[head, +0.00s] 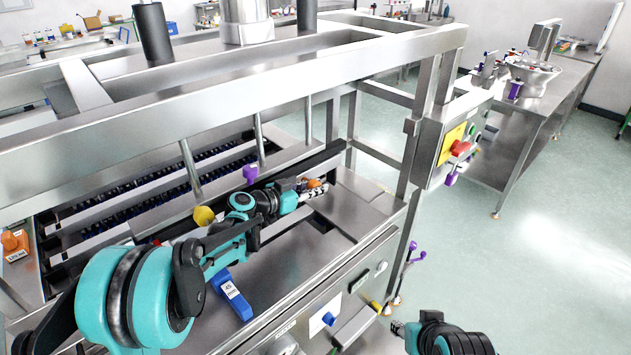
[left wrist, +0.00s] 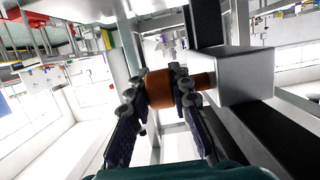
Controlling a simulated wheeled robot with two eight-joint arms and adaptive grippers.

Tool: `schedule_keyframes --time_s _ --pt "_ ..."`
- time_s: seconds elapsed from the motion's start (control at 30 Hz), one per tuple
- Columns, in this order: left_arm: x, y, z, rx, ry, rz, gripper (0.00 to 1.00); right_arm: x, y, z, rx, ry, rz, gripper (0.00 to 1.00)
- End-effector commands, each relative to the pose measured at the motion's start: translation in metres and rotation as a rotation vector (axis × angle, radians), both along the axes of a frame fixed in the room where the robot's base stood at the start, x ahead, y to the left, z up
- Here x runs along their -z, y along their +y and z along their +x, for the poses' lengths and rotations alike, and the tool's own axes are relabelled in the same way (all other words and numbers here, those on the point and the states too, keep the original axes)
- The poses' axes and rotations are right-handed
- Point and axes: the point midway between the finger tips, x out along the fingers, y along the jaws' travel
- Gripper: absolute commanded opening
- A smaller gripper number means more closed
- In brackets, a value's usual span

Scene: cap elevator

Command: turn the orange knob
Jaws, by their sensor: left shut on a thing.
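The orange knob (left wrist: 159,88) sits on a short shaft from a grey metal block in the left wrist view. The fingers of my left gripper (left wrist: 158,90) are shut on it, one on each side. In the head view my left arm reaches into the steel frame, and my left gripper (head: 309,190) is at its far end. Only a small piece of the orange knob (head: 314,183) shows there, the rest hidden by the gripper. Part of my right arm shows at the bottom right of the head view; its fingertips are not clear.
Steel frame bars (head: 300,65) run above and around my left arm. A purple knob (head: 250,173) and a yellow knob (head: 204,215) are near the arm. A control box with a red button (head: 461,148) hangs on the right post. The floor at right is clear.

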Motion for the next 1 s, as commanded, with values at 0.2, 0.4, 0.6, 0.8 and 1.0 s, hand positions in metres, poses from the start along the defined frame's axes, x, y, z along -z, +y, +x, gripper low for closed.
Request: schedule_keyframes --time_s 0.2,0.4,0.6,0.8,1.0 --pt "0.0 0.0 0.0 -0.001 0.004 0.002 0.0 0.001 0.0 0.0 0.0 0.0 0.0 0.4" --pt "0.0 0.0 0.0 -0.001 0.003 0.001 0.41 0.001 0.0 0.0 0.0 0.0 0.0 0.4" --pt "0.0 0.0 0.0 -0.001 0.003 0.001 0.41 0.0 0.0 0.0 0.0 0.0 0.0 0.4" --pt "0.003 0.0 0.001 -0.001 -0.021 -0.025 0.41 0.008 0.0 0.0 0.0 0.0 0.0 0.4" --pt "0.007 0.0 0.001 -0.002 -0.124 -0.13 0.41 0.036 0.0 0.0 0.0 0.0 0.0 0.4"
